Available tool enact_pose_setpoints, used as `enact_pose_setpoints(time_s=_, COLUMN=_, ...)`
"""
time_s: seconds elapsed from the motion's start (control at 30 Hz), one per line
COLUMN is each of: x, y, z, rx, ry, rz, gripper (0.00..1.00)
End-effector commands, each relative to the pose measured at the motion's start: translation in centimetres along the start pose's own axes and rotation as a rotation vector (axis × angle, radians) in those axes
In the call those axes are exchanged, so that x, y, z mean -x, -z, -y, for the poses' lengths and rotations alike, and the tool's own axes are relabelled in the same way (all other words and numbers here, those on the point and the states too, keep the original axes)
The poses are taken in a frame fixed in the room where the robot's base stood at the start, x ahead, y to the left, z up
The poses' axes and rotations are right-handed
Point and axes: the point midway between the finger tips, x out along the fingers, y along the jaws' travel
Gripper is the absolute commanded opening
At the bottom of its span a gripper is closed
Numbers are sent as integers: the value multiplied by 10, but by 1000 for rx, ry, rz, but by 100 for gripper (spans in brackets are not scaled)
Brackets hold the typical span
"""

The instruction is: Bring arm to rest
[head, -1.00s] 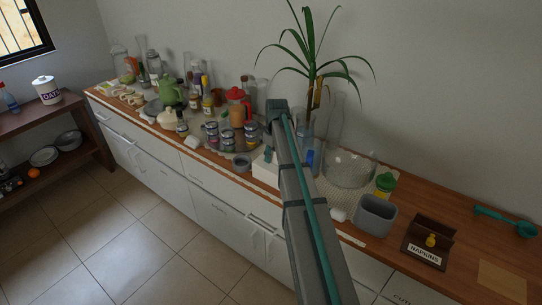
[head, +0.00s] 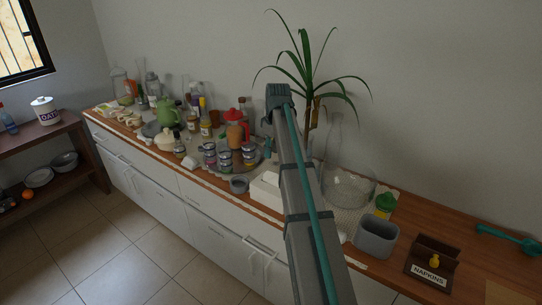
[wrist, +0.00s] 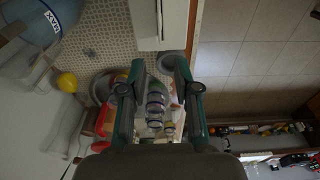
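My arm (head: 305,215) reaches from the bottom of the head view up over the counter, and its upper end stands in front of the plant. Several jars (wrist: 157,101) show beyond the gap, lower down on the counter.
The wooden counter (head: 487,270) carries jars, a green teapot (head: 167,114), a red-lidded jug (head: 235,130), a glass bowl (head: 347,188), a grey bin (head: 376,238) and a napkin holder (head: 433,262). A potted plant (head: 312,85) stands behind my arm. The tiled floor (head: 85,255) is clear.

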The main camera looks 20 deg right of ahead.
Motion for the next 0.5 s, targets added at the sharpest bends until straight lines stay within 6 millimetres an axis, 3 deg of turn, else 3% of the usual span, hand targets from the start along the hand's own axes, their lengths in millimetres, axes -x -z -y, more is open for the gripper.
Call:
enact_pose_setpoints(time_s=0.37, x=0, y=0, z=0, rx=0, ry=0, rz=0, gripper=31)
enact_pose_setpoints(time_s=0.5, x=-11, y=-1, z=8, rx=-10, ry=2, rz=3, gripper=31)
